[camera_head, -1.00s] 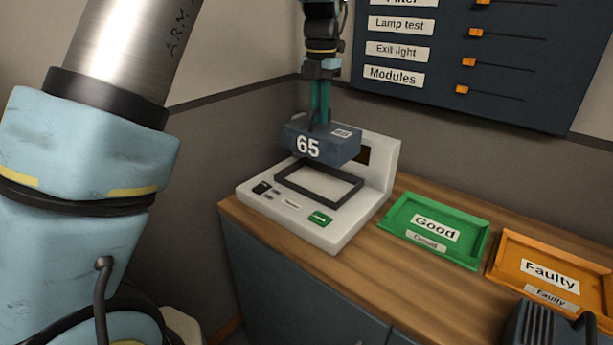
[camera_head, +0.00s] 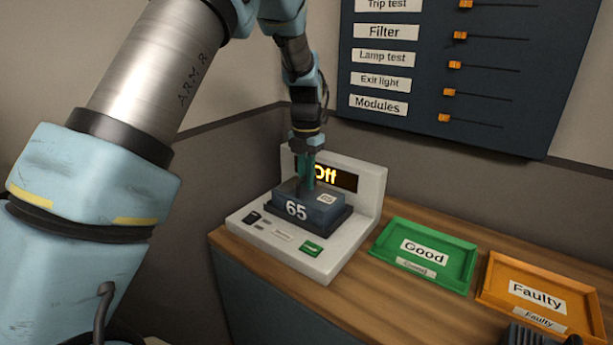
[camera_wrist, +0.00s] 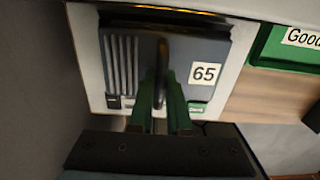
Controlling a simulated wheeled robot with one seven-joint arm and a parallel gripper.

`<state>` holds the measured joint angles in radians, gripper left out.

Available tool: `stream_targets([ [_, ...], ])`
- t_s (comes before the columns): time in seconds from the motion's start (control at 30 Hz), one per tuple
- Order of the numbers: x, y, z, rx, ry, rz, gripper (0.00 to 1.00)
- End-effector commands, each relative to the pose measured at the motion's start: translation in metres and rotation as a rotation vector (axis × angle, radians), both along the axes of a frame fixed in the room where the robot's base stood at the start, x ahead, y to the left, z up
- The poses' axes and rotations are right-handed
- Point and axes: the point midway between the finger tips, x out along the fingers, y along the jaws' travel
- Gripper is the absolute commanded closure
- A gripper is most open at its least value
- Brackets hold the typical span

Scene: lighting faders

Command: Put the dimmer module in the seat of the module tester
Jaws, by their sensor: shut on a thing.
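The dimmer module (camera_head: 310,212) is a dark blue-grey block marked 65. It sits low within the dark frame of the seat (camera_head: 338,228) on the white module tester (camera_head: 331,258). The underside of the module is hidden.
A green Good tray (camera_head: 455,282) and an orange Faulty tray (camera_head: 485,296) stand right of the tester on the wooden counter (camera_head: 375,300). A dark wall panel (camera_head: 425,130) with several labelled orange sliders hangs behind. A dark ribbed object (camera_head: 525,335) is at the bottom right.

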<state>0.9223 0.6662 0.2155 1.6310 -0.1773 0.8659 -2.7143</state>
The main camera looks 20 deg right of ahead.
Motion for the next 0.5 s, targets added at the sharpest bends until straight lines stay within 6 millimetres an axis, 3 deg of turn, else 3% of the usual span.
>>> stream_targets([
  [0.33, 0.0006, -0.0009, -0.0011, -0.003, -0.003, 0.0, 1.0],
  [0.37, 0.0, -0.0004, -0.0029, -0.001, 0.0, 0.0, 0.83],
  [0.5, 0.0, -0.0004, -0.0025, -0.002, -0.001, 0.0, 0.67],
])
